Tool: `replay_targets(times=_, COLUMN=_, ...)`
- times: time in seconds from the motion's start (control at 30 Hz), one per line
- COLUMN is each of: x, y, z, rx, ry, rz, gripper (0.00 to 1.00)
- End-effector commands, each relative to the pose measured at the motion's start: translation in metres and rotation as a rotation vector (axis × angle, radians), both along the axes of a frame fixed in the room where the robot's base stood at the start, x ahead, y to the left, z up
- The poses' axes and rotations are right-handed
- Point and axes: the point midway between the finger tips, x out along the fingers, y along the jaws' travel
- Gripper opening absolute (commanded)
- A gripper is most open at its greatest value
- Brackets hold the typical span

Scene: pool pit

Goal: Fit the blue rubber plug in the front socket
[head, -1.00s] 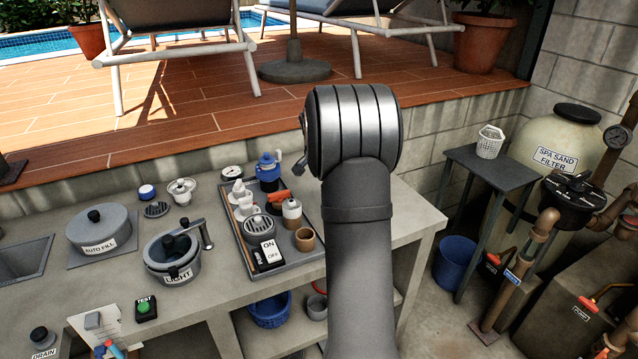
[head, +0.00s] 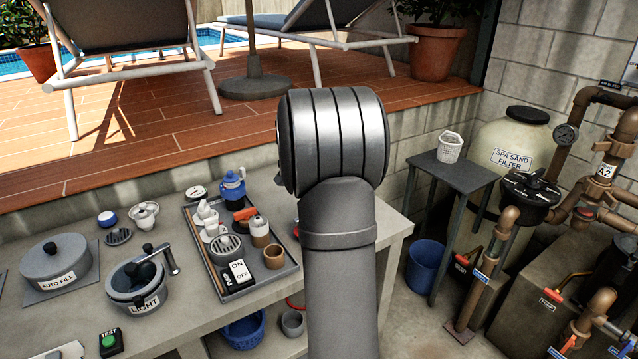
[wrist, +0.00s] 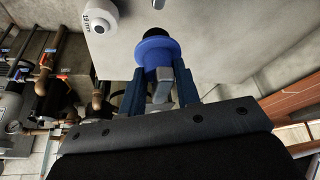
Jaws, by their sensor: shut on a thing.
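In the wrist view my gripper (wrist: 160,82) has its two blue fingers around a grey stem, shut on the blue plug (wrist: 157,48). The plug shows as a round blue collar just beyond the fingertips. A black round part (wrist: 158,27) shows directly beyond the collar; I cannot tell whether it is the plug's own end or something behind it. In the head view my arm's thick grey joint hides the gripper and the plug. I cannot pick out the front socket in either view.
A white cylinder marked 19 mm (wrist: 100,15) is near the plug in the wrist view. On the bench in the head view, a tray (head: 262,281) holds several small items beside my arm. A light pot (head: 137,290) and an auto fill lid (head: 56,262) are farther left.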

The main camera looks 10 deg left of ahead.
Motion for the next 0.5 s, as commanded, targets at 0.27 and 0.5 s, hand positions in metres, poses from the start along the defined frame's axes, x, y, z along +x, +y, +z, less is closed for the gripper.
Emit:
replay_targets(times=0.27, x=-0.082, y=0.058, z=-0.004, rx=-0.015, ry=0.01, rz=0.008, gripper=0.06)
replay_targets(times=0.5, x=-0.136, y=0.082, z=-0.009, rx=-0.026, ry=0.007, rz=0.005, gripper=0.06)
